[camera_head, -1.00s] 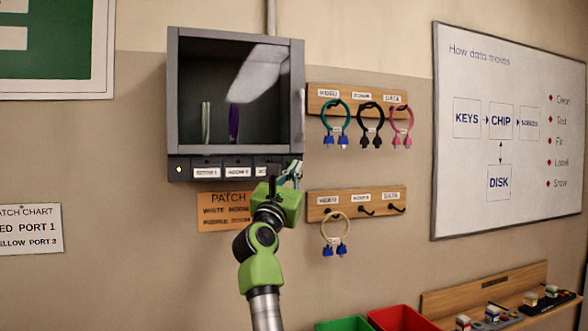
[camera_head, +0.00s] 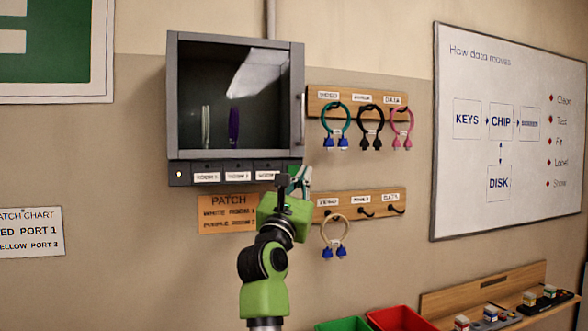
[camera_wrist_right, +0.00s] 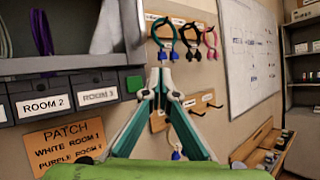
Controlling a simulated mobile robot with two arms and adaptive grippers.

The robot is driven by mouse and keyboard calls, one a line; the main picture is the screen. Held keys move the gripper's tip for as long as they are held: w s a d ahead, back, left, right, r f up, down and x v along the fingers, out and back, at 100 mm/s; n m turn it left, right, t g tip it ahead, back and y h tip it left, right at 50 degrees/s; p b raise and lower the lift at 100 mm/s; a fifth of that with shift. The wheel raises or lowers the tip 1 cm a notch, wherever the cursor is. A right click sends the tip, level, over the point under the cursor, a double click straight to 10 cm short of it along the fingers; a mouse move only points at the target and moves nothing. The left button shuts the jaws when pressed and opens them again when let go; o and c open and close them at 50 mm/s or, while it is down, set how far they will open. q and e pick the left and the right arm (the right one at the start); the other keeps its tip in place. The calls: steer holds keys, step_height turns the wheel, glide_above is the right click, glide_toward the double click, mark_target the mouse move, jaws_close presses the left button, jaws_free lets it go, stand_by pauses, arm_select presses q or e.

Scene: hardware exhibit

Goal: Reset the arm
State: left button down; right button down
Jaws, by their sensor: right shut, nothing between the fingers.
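My right arm rises from the bottom of the head view. Its right gripper (camera_head: 300,178) is shut and empty, just below the lower right corner of the grey wall cabinet (camera_head: 173,100). In the wrist view the gripper's fingers (camera_wrist_right: 160,78) come together at the tips with nothing between them. The fingertips appear in front of the wall between the cabinet and the cable racks, apart from both as far as I can tell. My left gripper is not in view.
A white cable (camera_head: 206,126) and a purple cable (camera_head: 233,125) are in the cabinet. Teal (camera_head: 326,119), black (camera_head: 361,118) and pink (camera_head: 410,120) cables hang on the upper rack; a beige cable (camera_head: 324,232) hangs on the lower one. Green (camera_head: 343,324) and red (camera_head: 398,318) bins stand below.

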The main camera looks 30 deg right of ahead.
steer(key=shift+s, duration=0.25)
stand_by(0.3)
